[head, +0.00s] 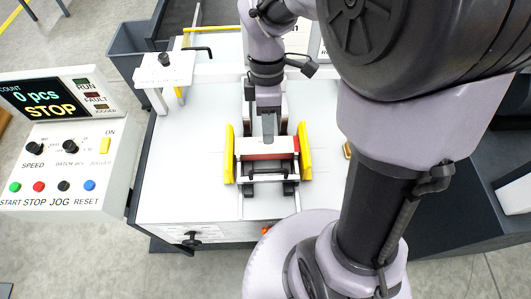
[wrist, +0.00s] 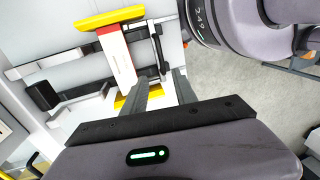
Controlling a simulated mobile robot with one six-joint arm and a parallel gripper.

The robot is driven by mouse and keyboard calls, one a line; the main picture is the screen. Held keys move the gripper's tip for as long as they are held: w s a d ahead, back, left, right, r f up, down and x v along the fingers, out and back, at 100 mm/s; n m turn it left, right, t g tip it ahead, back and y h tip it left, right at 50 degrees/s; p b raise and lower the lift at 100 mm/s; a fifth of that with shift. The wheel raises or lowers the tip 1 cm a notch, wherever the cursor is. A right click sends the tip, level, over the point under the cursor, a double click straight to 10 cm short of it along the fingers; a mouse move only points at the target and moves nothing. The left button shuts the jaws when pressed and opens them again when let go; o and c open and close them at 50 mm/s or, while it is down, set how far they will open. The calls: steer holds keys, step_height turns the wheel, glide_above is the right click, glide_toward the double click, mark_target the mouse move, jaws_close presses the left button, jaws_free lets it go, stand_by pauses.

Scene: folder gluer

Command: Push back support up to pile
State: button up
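A pile with a white top and a red face (head: 268,147) sits between two yellow side guides (head: 229,155) (head: 305,152) on the white table. In the wrist view the red-and-white pile (wrist: 117,58) lies ahead of my fingers. A bracket with a dark crossbar (head: 268,178) and black feet stands at its near side in the head view; I cannot tell for sure which part is the back support. My gripper (head: 268,135) points down at the far edge of the pile. In the wrist view its two fingers (wrist: 162,76) are apart with nothing clearly between them. Contact cannot be told.
A control panel (head: 60,150) showing "0 pcs STOP" stands at the left. A white stand with a black knob (head: 163,68) is at the table's back left. Metal rails (wrist: 60,62) run beside the pile. The white tabletop (head: 185,155) left of the guides is clear.

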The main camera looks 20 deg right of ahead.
mark_target(268, 170)
steer(key=s+f+b, duration=0.1)
steer(key=f, duration=0.3)
steer(key=f+b, duration=0.2)
steer(key=f, duration=0.3)
steer(key=s+a+f+b, duration=0.1)
steer(key=f+b, duration=0.1)
steer(key=f, duration=0.2)
steer(key=shift+s+f, duration=0.35)
jaws_close()
stand_by(0.4)
